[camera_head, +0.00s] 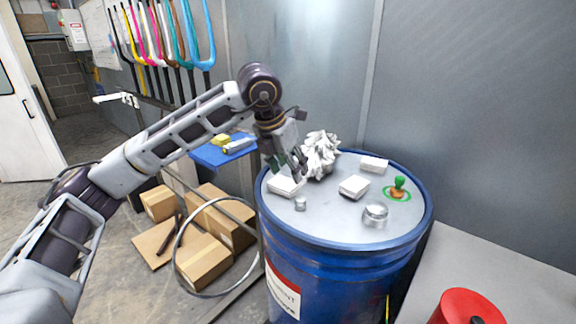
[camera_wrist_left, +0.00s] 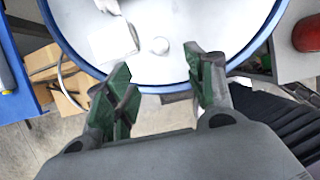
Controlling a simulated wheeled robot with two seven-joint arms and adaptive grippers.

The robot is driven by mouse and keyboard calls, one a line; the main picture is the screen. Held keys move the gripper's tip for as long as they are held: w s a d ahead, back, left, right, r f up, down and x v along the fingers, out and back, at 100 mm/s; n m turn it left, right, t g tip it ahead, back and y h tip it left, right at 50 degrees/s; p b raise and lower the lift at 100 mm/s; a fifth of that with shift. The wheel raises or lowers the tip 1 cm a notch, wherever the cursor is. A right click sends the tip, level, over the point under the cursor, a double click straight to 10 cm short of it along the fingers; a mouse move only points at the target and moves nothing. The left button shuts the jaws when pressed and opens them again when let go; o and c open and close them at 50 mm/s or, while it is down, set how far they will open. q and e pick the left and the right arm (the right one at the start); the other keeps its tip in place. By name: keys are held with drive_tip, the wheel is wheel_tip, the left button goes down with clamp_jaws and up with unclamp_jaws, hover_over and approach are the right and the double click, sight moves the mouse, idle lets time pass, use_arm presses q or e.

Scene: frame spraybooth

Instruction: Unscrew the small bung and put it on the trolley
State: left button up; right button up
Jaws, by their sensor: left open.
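A small silver round bung (camera_head: 300,204) stands on the top of the blue drum (camera_head: 345,240), near its front left rim. In the left wrist view the small bung (camera_wrist_left: 160,46) shows as a pale disc just beyond the fingers. My left gripper (camera_head: 291,166) hangs over the left part of the drum top. In the wrist view its green-padded fingers (camera_wrist_left: 165,84) are apart with nothing between them. A larger silver cap (camera_head: 375,215) sits at the front right of the drum top. The blue trolley top (camera_head: 208,157) is left of the drum. My right gripper is not in view.
White blocks (camera_head: 354,187), a crumpled white cloth (camera_head: 322,150) and a green-and-orange fitting (camera_head: 398,188) share the drum top. The trolley carries a yellow item (camera_head: 221,140) and a grey-white tool (camera_head: 240,145). Cardboard boxes (camera_head: 205,262) and a metal ring stand below; a red container (camera_head: 466,308) is at right.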

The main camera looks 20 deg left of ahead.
sight(300, 199)
use_arm(q)
drive_tip(key=x, duration=1.1)
drive_tip(key=shift+f+b, duration=0.35)
drive_tip(key=shift+f, duration=0.1)
drive_tip(key=shift+x, duration=0.75)
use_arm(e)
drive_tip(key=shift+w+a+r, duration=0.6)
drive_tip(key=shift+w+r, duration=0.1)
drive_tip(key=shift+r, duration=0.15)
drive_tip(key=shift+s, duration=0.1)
